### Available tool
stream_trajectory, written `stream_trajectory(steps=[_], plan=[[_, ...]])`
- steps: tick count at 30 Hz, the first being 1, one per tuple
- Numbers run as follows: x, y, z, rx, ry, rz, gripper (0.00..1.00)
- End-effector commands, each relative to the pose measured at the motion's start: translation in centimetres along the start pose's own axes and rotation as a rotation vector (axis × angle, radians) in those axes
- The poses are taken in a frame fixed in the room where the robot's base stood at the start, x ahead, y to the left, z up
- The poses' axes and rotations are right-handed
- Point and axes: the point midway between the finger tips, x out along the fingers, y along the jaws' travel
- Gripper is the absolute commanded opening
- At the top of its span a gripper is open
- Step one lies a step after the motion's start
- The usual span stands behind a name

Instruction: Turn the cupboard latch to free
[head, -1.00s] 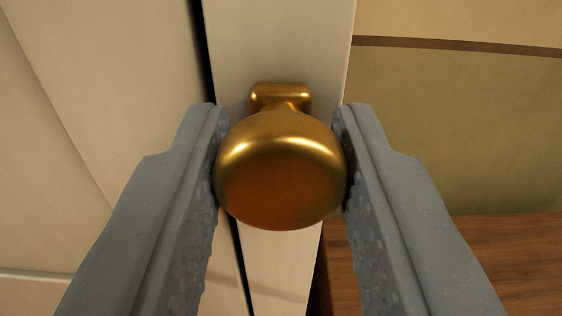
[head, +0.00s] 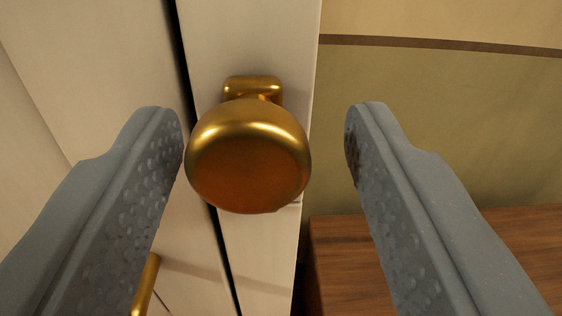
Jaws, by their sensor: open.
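The brass latch knob (head: 248,158) is a round, shiny gold knob on a small rectangular stem plate (head: 252,87). It is mounted on the pale cupboard frame strip (head: 250,40), right of a dark vertical gap. My gripper (head: 262,140) is open, with one grey textured finger on each side of the knob. The left finger is close beside the knob; a clear gap lies between the knob and the right finger. The knob hides part of its stem and the frame behind it.
A pale door panel (head: 90,60) fills the left side. A brass bar handle (head: 146,286) shows at the lower left. At the right are an olive and cream wall (head: 450,120) and a brown wooden surface (head: 335,260).

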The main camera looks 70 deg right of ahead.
Motion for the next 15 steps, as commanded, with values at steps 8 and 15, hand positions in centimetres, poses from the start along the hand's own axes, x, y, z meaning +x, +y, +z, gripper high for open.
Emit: stream_trajectory(steps=[8, 15], plan=[[-5.2, -0.2, 0.2, 0.001, -0.002, -0.006, 0.48], [-9.9, -0.1, 0.3, 0.001, -0.002, -0.004, 0.48]])
